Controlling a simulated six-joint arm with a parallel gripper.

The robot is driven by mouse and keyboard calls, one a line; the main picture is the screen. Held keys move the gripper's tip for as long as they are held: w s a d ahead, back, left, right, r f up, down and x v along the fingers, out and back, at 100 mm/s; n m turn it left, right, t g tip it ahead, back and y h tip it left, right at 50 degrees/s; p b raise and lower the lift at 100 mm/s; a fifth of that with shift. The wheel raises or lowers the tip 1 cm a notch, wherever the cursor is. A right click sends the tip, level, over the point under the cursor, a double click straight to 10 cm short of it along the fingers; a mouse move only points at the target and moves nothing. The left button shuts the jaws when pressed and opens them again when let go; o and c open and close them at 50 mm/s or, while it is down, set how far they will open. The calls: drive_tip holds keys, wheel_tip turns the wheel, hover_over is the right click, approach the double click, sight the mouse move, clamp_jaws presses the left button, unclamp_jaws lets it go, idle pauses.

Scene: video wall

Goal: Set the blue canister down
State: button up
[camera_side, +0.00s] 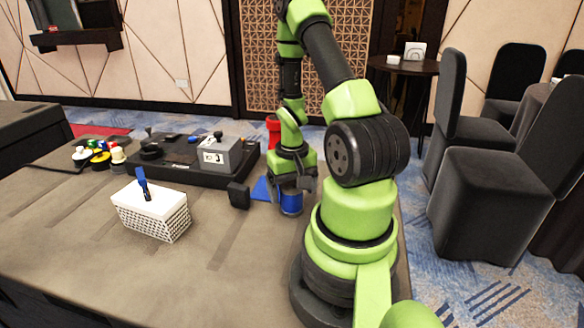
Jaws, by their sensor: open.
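The blue canister (291,204) stands upright on the grey table near its right side, just left of my arm's base. My gripper (291,184) points down over it, with its fingers around or just above the top of the canister. The jaws are open. The upper part of the canister is partly hidden by the gripper, and I cannot tell whether a finger touches it.
A white perforated basket (152,216) holds a blue-handled item. Behind are a black tray (180,168) with a grey box (215,154), a red canister (273,131) and several coloured knobs (98,155). The front table is clear.

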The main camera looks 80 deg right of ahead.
wheel_tip(320, 180, up, 12)
drive_tip(key=shift+f, duration=0.1)
drive_tip(key=w+a+r+n+t+h, duration=0.1)
drive_tip(key=w+a+r+n+t, duration=0.3)
drive_tip(key=a+r, duration=0.5)
drive_tip(key=s+a+r+n+t+y, duration=0.1)
drive_tip(key=a+r, duration=0.2)
drive_tip(key=a, duration=0.3)
drive_tip(key=s+a+r+n+t+y, duration=0.1)
drive_tip(key=a+r+t+y, duration=0.1)
drive_tip(key=a, duration=0.5)
drive_tip(key=shift+s+r+n, duration=0.4)
drive_tip(key=shift+r, duration=0.4)
